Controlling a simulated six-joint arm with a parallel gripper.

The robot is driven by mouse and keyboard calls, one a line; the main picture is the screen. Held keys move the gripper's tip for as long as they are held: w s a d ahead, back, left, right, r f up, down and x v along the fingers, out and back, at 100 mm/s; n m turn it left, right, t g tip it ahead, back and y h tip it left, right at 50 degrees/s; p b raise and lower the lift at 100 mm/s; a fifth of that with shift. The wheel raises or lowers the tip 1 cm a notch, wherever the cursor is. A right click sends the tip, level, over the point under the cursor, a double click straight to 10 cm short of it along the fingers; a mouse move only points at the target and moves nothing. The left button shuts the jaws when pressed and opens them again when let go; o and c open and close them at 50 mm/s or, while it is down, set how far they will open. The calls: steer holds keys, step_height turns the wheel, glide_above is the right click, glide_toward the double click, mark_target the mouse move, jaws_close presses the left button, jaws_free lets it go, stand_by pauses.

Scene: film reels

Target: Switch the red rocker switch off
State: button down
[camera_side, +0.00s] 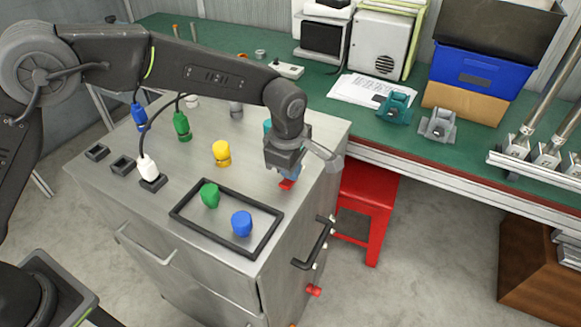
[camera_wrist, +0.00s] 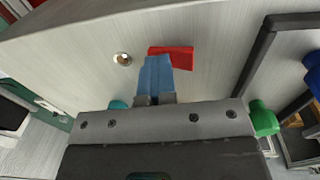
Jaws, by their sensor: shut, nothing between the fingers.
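The red rocker switch (camera_side: 287,184) is on the top of the metal cabinet (camera_side: 180,215), near its right edge. It also shows in the wrist view (camera_wrist: 172,58), partly covered by my blue fingertips. My gripper (camera_wrist: 155,62) is shut and empty, with its fingertips over or against the switch. I cannot tell whether they touch it. In the side view my gripper (camera_side: 285,174) is just above the switch. Which way the rocker is tipped is not clear.
A black frame (camera_side: 225,192) with a green knob (camera_side: 210,195) and a blue knob (camera_side: 241,223) lies left of the switch. A yellow knob (camera_side: 222,152) stands behind. A round metal part (camera_wrist: 122,59) is beside the switch. A red stool (camera_side: 366,200) stands right of the cabinet.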

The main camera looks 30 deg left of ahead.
mark_target(284, 185)
steer(key=shift+s+f, duration=0.25)
steer(key=shift+s, duration=0.65)
steer(key=shift+r, duration=0.1)
step_height(284, 185, up, 14)
steer(key=s, duration=0.1)
steer(key=shift+r, duration=0.15)
steer(key=shift+t, duration=0.5)
